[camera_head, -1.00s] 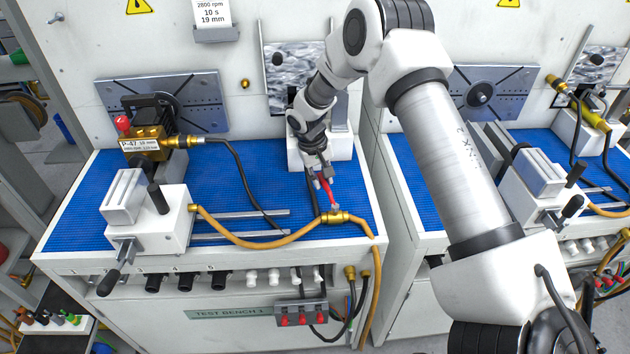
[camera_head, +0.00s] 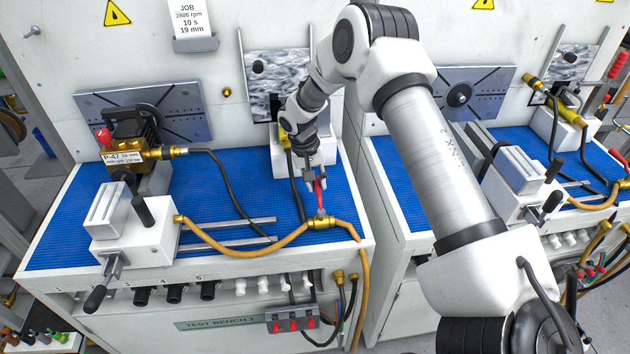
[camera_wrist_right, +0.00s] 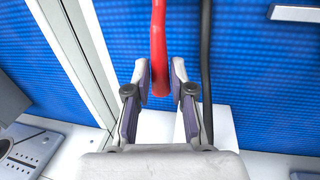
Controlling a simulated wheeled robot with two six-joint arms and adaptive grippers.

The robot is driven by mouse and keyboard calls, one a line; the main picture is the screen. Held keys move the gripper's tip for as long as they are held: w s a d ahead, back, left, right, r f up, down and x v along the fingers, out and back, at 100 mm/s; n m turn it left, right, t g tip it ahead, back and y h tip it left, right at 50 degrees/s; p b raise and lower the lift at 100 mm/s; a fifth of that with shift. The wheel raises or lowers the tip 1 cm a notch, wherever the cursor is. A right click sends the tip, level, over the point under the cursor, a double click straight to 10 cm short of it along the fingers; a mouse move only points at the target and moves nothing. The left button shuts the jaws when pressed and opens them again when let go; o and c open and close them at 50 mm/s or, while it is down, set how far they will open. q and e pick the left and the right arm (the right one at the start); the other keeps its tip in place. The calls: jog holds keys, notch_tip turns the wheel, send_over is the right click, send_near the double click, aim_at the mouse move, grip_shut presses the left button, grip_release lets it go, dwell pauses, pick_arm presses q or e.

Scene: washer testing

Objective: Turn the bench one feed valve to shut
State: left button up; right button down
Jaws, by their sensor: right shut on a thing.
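The bench one feed valve is a brass body (camera_head: 321,222) in line with the tan hose, near the front right of the blue bench top. Its red lever (camera_head: 320,197) stretches back from the body, roughly across the line of the hose. My right gripper (camera_head: 316,183) is at the lever's far end, shut on it. In the right wrist view, the red lever (camera_wrist_right: 158,40) runs down between the two fingertips (camera_wrist_right: 160,78). The valve body is outside that view. My left gripper is not in view.
A black hose (camera_wrist_right: 206,60) runs close beside the right-hand finger. A white vise (camera_head: 135,230) and a brass pump (camera_head: 130,158) stand on the left of the bench. A second bench (camera_head: 420,215) is to the right, behind my right arm.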

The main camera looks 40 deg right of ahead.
jog(key=c, duration=1)
grip_release()
jog(key=shift+s, duration=0.1)
notch_tip(320, 180, up, 12)
jog(key=w+a, duration=0.1)
jog(key=shift+w+a+f, duration=0.15)
jog(key=shift+a, duration=0.25)
